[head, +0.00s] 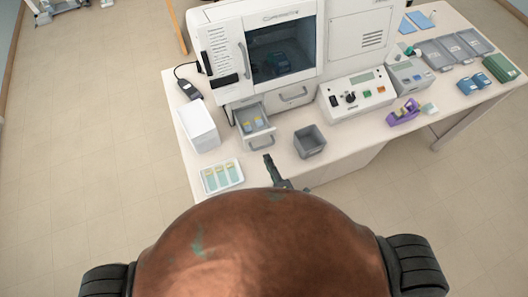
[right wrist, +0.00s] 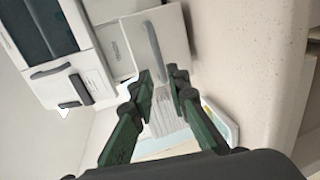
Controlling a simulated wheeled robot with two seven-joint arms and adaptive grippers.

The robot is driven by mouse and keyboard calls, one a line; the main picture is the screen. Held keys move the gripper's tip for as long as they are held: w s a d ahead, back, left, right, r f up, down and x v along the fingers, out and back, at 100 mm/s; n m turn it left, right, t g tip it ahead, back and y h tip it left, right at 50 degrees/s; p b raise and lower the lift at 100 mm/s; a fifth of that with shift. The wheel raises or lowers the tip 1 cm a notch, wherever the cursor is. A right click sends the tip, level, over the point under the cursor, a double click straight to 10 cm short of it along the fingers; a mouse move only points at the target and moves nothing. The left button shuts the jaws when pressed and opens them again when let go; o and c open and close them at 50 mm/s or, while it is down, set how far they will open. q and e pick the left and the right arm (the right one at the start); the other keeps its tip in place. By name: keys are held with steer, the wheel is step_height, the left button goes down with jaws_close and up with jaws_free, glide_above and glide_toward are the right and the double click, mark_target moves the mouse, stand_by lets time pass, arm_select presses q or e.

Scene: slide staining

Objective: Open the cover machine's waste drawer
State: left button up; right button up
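The white cover machine (head: 222,52) stands at the back of the table, with a dark window. Low on its front are two drawers. The left drawer (head: 257,137) is pulled out, with slides showing inside; its front and handle also show in the right wrist view (right wrist: 154,52). The right drawer (head: 292,98) appears shut, with a grey handle. I cannot read which is the waste drawer. My right gripper (head: 269,160) is in front of the open drawer; in its wrist view (right wrist: 161,77) the fingers are apart and empty, near the handle. My left gripper is out of view.
A grey open bin (head: 309,143) stands right of the open drawer. A white box (head: 198,126) and a slide tray (head: 222,177) are on the left. A control unit (head: 356,95) and a purple dispenser (head: 403,114) stand right. Some table near the front edge is clear.

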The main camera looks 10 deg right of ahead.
steer(key=v, duration=0.3)
steer(key=shift+s+d+r, duration=0.1)
steer(key=shift+s+r, duration=0.05)
steer(key=shift+s, duration=0.25)
